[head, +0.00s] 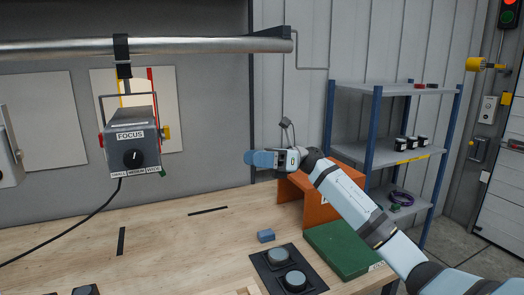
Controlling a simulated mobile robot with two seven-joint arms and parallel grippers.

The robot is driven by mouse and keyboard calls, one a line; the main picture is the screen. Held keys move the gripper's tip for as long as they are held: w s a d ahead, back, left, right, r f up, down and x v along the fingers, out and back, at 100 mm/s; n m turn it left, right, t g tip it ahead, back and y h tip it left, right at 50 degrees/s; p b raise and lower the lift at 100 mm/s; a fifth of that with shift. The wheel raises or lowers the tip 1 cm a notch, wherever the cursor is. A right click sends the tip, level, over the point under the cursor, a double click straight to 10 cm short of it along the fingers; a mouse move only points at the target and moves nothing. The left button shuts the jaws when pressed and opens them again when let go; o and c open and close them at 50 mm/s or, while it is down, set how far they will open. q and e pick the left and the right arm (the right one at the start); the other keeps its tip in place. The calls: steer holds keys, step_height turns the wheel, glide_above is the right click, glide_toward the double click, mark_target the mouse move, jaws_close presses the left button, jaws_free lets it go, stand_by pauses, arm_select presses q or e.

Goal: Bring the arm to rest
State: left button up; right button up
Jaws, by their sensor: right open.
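My right arm reaches in from the lower right, across the right part of the workbench (160,225). My right gripper (262,158) is in front of the back wall, above and a little left of an orange box (291,215). It points left in the picture and is open. I see nothing held in it. My left gripper and arm are not in view.
A grey lamp box marked FOCUS (132,142) hangs from a metal rail (170,45) at the left. A green box (342,249), a blue block (266,236) and a black tray with round grey pieces (310,281) are on the bench. Blue-posted shelves (410,157) stand behind.

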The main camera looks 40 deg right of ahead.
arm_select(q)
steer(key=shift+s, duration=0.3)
arm_select(e)
steer(key=shift+s+a+f, duration=0.2)
steer(key=shift+s+f, duration=0.05)
steer(key=shift+f, duration=0.05)
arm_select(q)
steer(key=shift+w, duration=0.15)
arm_select(e)
steer(key=shift+w, duration=0.1)
steer(key=shift+m, duration=0.3)
